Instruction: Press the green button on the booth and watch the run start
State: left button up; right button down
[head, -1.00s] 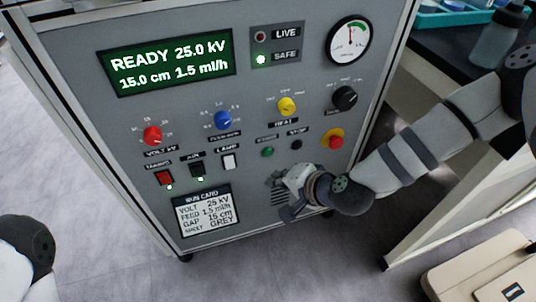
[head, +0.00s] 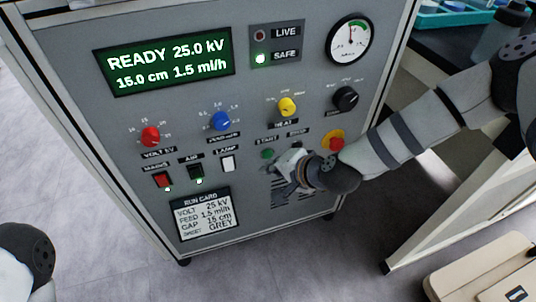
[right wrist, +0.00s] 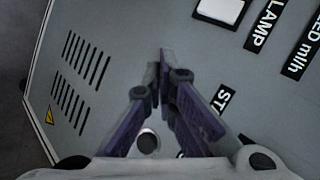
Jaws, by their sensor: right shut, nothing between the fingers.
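The green button (head: 267,154) sits on the booth's grey front panel (head: 120,115), under the START label, and shows in the head view. My right gripper (head: 279,178) is shut and empty, close to the panel just below and right of the green button. A gap still shows between them in the picture. In the right wrist view its closed fingers (right wrist: 164,58) point at the panel, beside a label starting "ST" (right wrist: 222,98); I cannot make out the green button there. The display (head: 168,66) reads READY 25.0 kV, and the SAFE lamp (head: 260,59) glows green. My left gripper is out of view.
A red stop knob with a yellow collar (head: 333,140) is right of my right gripper, by my wrist. The white lamp switch (head: 228,163) is to its left, and the run card (head: 206,214) is lower left. Yellow (head: 287,106) and black (head: 345,97) knobs are above.

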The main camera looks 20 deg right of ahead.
dwell(0.8)
jog(key=shift+w, duration=0.45)
jog(key=shift+w, duration=0.4)
dwell(0.6)
jog(key=shift+s, duration=0.8)
jog(key=shift+s+p, duration=0.1)
jog(key=shift+p, duration=0.2)
jog(key=s+p, duration=0.1)
jog(key=s, duration=0.4)
jog(key=shift+d+p, duration=0.15)
jog(key=shift+p, duration=0.15)
